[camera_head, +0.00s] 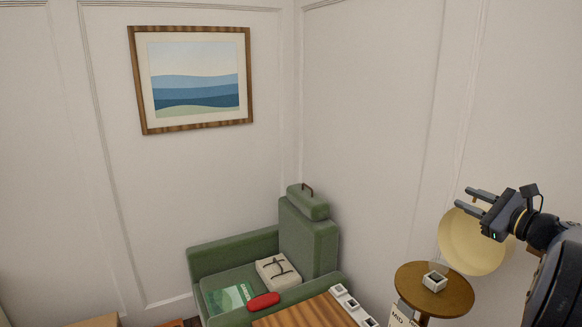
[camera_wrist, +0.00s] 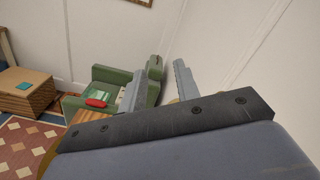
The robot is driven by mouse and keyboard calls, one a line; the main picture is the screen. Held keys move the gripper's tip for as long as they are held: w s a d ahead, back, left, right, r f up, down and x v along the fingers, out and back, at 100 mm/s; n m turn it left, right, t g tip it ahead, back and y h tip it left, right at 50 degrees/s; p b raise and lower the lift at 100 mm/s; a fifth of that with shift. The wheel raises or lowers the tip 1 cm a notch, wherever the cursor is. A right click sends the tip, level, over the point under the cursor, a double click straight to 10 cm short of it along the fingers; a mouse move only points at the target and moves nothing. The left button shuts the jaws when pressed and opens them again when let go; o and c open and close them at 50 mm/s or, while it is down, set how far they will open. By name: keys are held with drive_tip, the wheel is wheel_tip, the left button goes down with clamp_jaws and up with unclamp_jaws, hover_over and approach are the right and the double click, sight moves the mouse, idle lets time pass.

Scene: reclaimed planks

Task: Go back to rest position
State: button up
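My gripper (camera_head: 462,198) is held up at the right of the head view, above the round side table and in front of the pale wall. Its two fingers point left and stand apart with nothing between them. In the wrist view the gripper (camera_wrist: 158,72) also shows two spread grey fingers with a gap between them. The dark bar and grey body of my gripper cover the lower part of that view.
A green armchair (camera_head: 235,250) holds a red object (camera_head: 263,301). A wooden table (camera_head: 300,315) carries small white items. A round side table (camera_head: 455,297) with a small white box (camera_head: 434,281) and a cream lampshade (camera_head: 460,240) stand near my arm. Cardboard-coloured boxes (camera_wrist: 25,95) stand left.

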drive_tip(key=shift+s+a+b, duration=0.25)
drive_tip(key=shift+a+b, duration=0.15)
drive_tip(key=shift+a, duration=0.1)
drive_tip(key=shift+f, duration=0.1)
drive_tip(key=shift+d, duration=0.1)
